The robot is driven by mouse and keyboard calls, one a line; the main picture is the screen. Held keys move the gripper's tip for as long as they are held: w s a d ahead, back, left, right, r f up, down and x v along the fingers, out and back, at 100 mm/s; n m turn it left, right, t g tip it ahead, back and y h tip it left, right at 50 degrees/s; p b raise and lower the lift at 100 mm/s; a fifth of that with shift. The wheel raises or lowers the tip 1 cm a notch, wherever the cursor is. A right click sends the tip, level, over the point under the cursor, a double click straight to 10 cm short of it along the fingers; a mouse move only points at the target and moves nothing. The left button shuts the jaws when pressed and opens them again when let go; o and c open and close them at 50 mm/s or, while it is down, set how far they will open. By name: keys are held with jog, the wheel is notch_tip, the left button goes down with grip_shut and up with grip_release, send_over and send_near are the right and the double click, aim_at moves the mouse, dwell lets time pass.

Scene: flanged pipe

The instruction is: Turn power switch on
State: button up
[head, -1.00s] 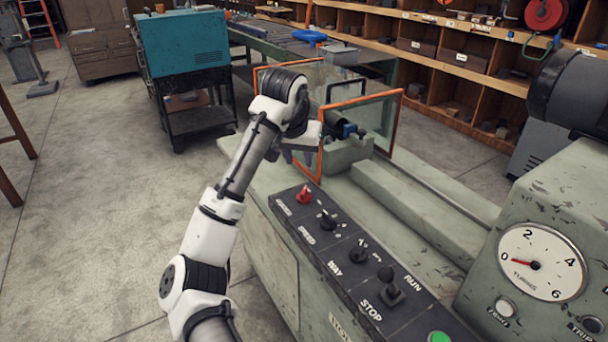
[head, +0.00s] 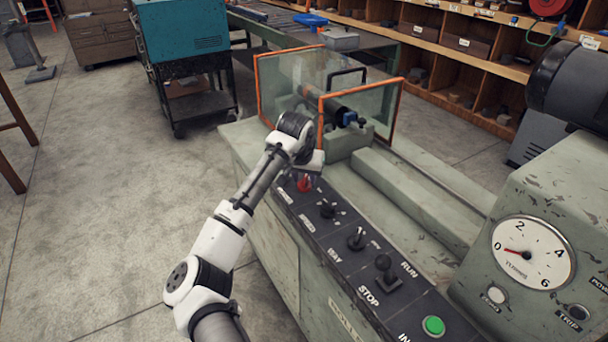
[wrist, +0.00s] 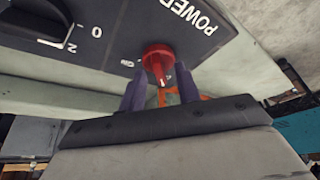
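The power switch is a red rotary knob (head: 304,185) at the far end of the dark control panel (head: 345,240). In the wrist view the red knob (wrist: 157,60) sits beside the word POWER, its raised grip pointing toward my gripper. My gripper (wrist: 160,88) is open, with its two dark fingers apart and the knob's grip lying between or just beyond their tips. A gap shows between fingers and grip; I cannot tell if either touches. In the head view my wrist hangs right over the knob and hides most of the fingers.
A black selector (head: 328,210), a toggle (head: 356,239), a RUN/STOP lever (head: 387,270) and a green button (head: 433,325) follow along the panel. Orange-framed clear guards (head: 360,110) stand close behind my wrist. A dial gauge (head: 533,252) is at right.

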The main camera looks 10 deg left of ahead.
jog(key=shift+c, duration=0.3)
grip_shut()
jog(key=shift+m, duration=0.3)
jog(key=m+h+p, duration=0.1)
jog(key=m, duration=0.1)
jog(key=shift+m+p, duration=0.3)
jog(key=shift+p, duration=0.05)
jog(key=m+h+p, duration=0.1)
jog(key=m, duration=0.2)
jog(key=shift+a+m+g+h, duration=0.1)
jog(key=shift+m+g+h, duration=0.2)
jog(key=shift+g, duration=0.1)
jog(key=m, duration=0.2)
jog(key=m+g+h, duration=0.1)
jog(key=m, duration=0.2)
jog(key=shift+w+a+p, duration=0.1)
jog(key=shift+w+p, duration=0.1)
jog(key=shift+p, duration=0.1)
jog(key=m+g, duration=0.1)
jog(key=m, duration=0.2)
jog(key=m+g+h+b, duration=0.1)
jog(key=m, duration=0.2)
jog(key=shift+w+g, duration=0.1)
jog(key=shift+g, duration=0.2)
jog(key=shift+a, duration=0.1)
